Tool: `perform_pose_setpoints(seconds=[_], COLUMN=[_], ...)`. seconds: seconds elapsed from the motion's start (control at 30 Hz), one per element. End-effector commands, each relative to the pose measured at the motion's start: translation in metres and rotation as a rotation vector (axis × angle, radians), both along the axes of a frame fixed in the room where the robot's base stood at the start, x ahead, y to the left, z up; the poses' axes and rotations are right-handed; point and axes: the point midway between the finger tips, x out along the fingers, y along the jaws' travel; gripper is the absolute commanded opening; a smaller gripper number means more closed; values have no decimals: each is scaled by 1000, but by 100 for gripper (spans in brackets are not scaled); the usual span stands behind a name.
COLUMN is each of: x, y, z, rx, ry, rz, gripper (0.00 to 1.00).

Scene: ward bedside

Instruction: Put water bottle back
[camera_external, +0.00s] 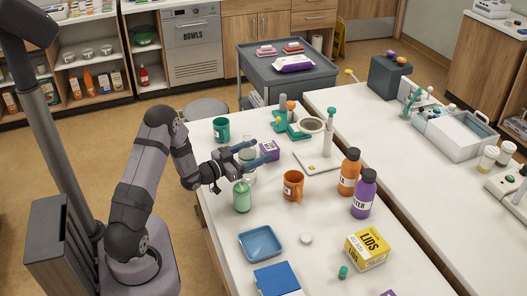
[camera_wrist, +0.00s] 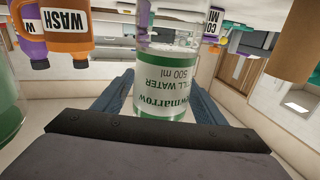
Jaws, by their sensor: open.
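The water bottle (camera_wrist: 168,75) is clear with a white and green label reading still water, 500 ml. It fills the middle of the wrist view, between the two blue fingers of my gripper (camera_wrist: 162,88), which is open around it. In the external view the bottle (camera_external: 249,178) stands upright on the white table, partly hidden by my gripper (camera_external: 262,150). I cannot tell whether either finger touches it.
A green bottle (camera_external: 242,197) and an orange mug (camera_external: 293,186) stand close by. Orange (camera_external: 349,174) and purple (camera_external: 363,197) bottles stand to the right. A blue tray (camera_external: 260,243) lies in front.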

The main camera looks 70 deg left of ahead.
Motion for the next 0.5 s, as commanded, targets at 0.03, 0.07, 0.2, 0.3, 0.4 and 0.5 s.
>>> perform_pose_setpoints(seconds=[0.03, 0.07, 0.2, 0.3, 0.4, 0.5], x=[0, 0, 0, -9, -23, -40], y=[0, 0, 0, -1, -4, -9], z=[0, 0, 5, 2, 2, 2], rx=[0, 0, 0, -1, 0, 0], ry=[0, 0, 0, 2, 1, 1], rz=[0, 0, 0, 2, 3, 5], gripper=[65, 65, 65, 65, 65, 65])
